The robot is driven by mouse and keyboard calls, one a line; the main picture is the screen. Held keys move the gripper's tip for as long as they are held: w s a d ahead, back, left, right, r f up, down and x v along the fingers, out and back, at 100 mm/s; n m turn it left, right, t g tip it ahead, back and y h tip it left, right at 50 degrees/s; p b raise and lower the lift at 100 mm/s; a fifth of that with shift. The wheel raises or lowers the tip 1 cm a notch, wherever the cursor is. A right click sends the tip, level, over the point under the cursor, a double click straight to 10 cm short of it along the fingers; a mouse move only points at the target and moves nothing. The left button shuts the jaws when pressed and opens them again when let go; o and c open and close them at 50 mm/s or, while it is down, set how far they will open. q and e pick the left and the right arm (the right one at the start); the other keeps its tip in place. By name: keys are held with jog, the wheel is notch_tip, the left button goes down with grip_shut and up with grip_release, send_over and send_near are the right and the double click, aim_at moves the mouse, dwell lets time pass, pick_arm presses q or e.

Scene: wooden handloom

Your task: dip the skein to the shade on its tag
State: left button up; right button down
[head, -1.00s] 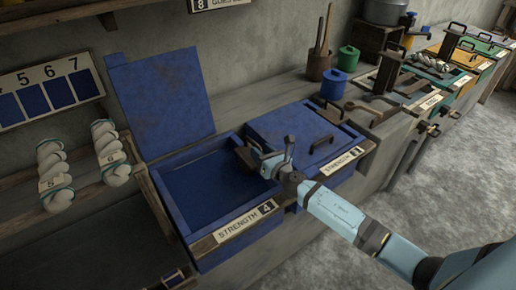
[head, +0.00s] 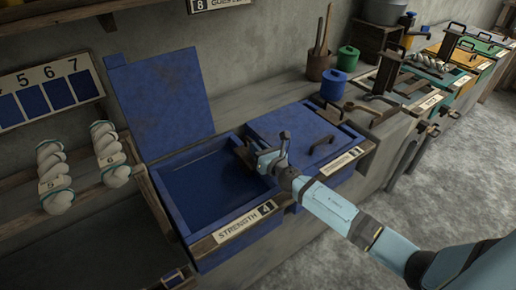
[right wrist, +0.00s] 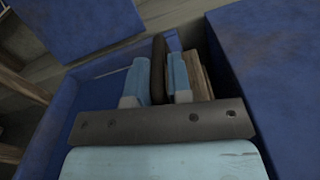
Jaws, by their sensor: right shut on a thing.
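Two white twisted skeins with teal ties and small numbered tags hang on the rack at left: one left skein (head: 54,175) and one right skein (head: 109,152). The open blue vat marked STRENGTH 4 (head: 160,205) has its lid (head: 160,92) standing up behind it. My right gripper (head: 250,156) is at this vat's right inner side, beside the neighbouring vat. In the right wrist view its two pale blue fingers (right wrist: 159,82) are closed on a dark brown bar (right wrist: 158,60). What hangs below the bar is hidden. My left gripper is not in view.
A closed blue vat with a lid handle (head: 322,145) adjoins at right. A shade chart (head: 45,90) is on the left wall. Blue (head: 333,85) and green (head: 348,58) tins stand behind. Farther right are more vats and another white skein (head: 430,62).

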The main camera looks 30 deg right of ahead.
notch_tip(320, 180, up, 10)
jog(key=p, duration=0.8)
jog(key=shift+a+f, duration=0.15)
jog(key=shift+f, duration=0.1)
pick_arm(q)
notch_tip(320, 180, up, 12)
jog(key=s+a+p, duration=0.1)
jog(key=p, duration=0.7)
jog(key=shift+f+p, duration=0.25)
jog(key=shift+p, duration=0.05)
pick_arm(e)
notch_tip(320, 180, up, 9)
jog(key=shift+f, duration=0.15)
jog(key=c, duration=1.1)
grip_release()
jog(key=shift+a, duration=0.1)
pick_arm(q)
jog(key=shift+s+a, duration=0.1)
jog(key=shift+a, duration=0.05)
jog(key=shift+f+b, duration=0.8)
jog(key=shift+b, duration=0.05)
pick_arm(e)
jog(key=s, duration=0.4)
jog(key=s+d, duration=0.1)
jog(key=s, duration=0.4)
jog(key=s+d, duration=0.1)
jog(key=s, duration=0.3)
jog(key=shift+s, duration=0.35)
